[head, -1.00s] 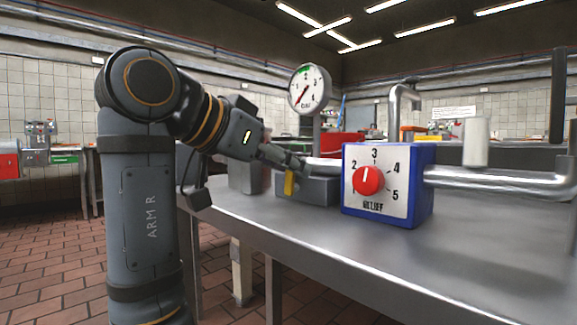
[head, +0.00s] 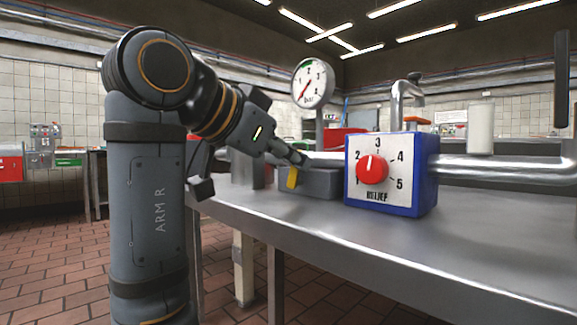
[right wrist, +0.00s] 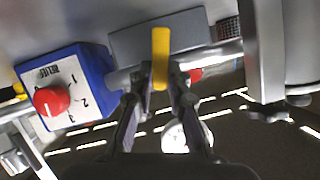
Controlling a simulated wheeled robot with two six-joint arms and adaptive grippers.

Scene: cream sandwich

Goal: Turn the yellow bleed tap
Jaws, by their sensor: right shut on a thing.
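The yellow bleed tap (head: 292,178) is a short flat lever on the front of a grey block (head: 322,184), which sits on the pipe line. In the head view its lower part shows below my right gripper (head: 300,159), slightly tilted. In the right wrist view the yellow tap (right wrist: 160,50) stands between the two fingertips of my right gripper (right wrist: 160,78). The fingers are shut on its near end. My left gripper is not in view.
A blue relief box (head: 423,178) with a red knob (head: 372,169) stands right of the tap. A round gauge (head: 312,83) rises behind it on a post. A metal pipe (head: 520,168) runs right. The metal bench front (head: 400,250) is clear.

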